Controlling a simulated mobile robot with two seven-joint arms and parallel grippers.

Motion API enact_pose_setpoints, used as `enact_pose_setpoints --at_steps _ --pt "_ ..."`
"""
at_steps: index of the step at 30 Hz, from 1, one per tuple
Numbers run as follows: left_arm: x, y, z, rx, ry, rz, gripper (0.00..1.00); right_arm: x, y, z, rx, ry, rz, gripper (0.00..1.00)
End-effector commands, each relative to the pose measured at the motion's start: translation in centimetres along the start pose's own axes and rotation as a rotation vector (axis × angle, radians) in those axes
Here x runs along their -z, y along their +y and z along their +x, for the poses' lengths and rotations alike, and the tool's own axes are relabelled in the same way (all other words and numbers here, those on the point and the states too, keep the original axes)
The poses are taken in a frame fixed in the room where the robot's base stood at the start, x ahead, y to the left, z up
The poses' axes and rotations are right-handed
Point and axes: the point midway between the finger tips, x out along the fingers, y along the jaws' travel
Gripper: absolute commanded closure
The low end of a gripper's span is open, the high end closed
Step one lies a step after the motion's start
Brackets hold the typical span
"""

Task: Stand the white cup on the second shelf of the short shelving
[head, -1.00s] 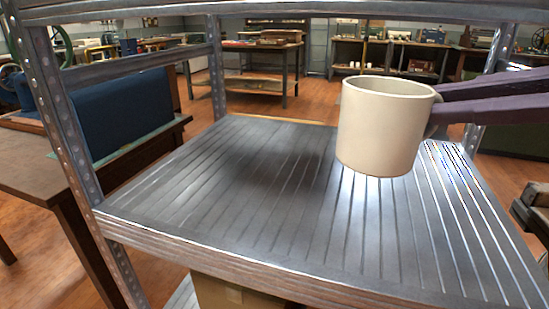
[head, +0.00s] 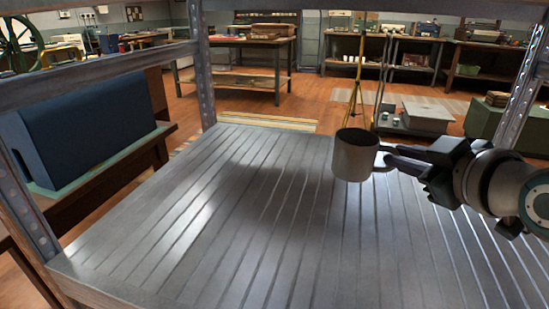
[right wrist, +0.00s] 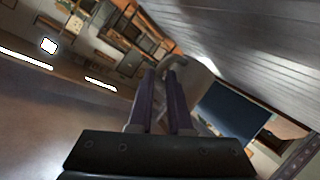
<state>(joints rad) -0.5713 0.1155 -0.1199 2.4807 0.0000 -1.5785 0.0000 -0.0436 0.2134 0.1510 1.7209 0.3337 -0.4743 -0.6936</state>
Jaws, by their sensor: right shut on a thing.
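The white cup (head: 354,158) is upright, its open top facing up, over the right back part of the grey ribbed shelf (head: 230,230) of the metal shelving. My right gripper (head: 386,160) reaches in from the right and is shut on the cup at its handle side. The fingers hide much of the handle. I cannot tell exactly how large the gap is between the cup's base and the shelf. In the right wrist view the cup (right wrist: 178,66) shows partly beyond the fingertips. My left gripper is not in view.
Metal posts stand at the back left (head: 202,65) and right (head: 530,80) of the shelf, with a rail on the left and a shelf edge above. The shelf surface is otherwise bare. A blue box (head: 85,130) sits on a table beyond the left side.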

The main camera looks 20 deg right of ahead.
Motion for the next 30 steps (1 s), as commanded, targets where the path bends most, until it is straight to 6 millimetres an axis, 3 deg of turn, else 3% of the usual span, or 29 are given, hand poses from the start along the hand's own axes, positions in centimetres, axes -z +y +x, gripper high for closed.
enact_pose_setpoints --at_steps 6,19,30 --pt "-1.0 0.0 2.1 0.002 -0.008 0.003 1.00 -3.6 -2.3 1.4 0.003 -0.003 0.001 1.00" --pt "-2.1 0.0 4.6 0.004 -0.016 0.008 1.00 -7.6 -4.9 3.1 0.001 0.000 0.000 1.00" --pt "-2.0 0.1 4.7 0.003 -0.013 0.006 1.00 -8.0 -5.1 3.3 0.000 0.001 -0.001 1.00"
